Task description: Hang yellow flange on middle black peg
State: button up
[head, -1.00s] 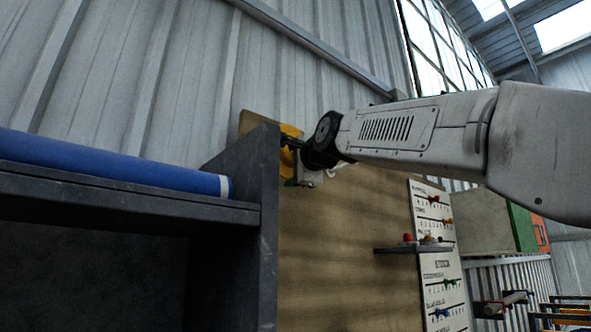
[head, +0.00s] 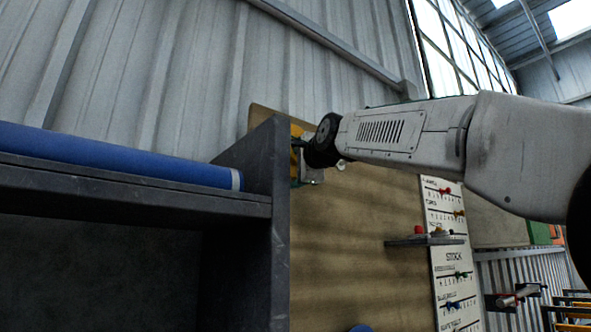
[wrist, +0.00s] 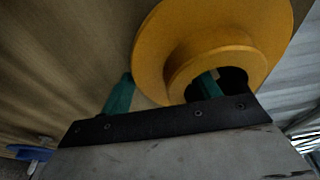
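The yellow flange (wrist: 160,40), a wide disc with a raised hub and a bore, fills the upper middle of the wrist view. My gripper (wrist: 164,88) has one teal finger showing in the bore and the other beside the disc's left edge. It appears shut on the flange, though the contact is partly hidden. In the head view, a sliver of the yellow flange (head: 296,131) shows behind my gripper (head: 298,165), in front of the tan board's upper left part. No black peg can be made out; the shelf's side panel and my arm hide part of the board.
A dark shelf (head: 262,230) with a blue roll (head: 120,170) stands close at left. The tan board (head: 350,250) is behind it. A small ledge (head: 425,241) and a white stock chart (head: 453,270) are at right. A blue object (head: 362,328) shows at the bottom edge.

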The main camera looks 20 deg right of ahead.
jog(key=s, duration=0.7)
jog(key=shift+s+d, duration=0.4)
jog(key=shift+d, duration=0.05)
jog(key=shift+f, duration=0.1)
jog(key=s+f+n+g, duration=0.4)
jog(key=f, duration=0.9)
jog(key=s+f+n+g, duration=0.3)
jog(key=s+f+n, duration=0.15)
jog(key=f, duration=0.95)
jog(key=s+d+f+n+g, duration=0.1)
jog(key=s+f+n+g, duration=0.3)
jog(key=s+f, duration=0.7)
jog(key=s+f+n+g+h, duration=0.1)
jog(key=s+f+n+g, duration=0.3)
jog(key=s+f, duration=0.8)
notch_tip(320, 180, down, 6)
jog(key=shift+s+d+f+g+h, duration=0.15)
jog(key=shift+d+g+h, duration=0.2)
jog(key=shift+g, duration=0.55)
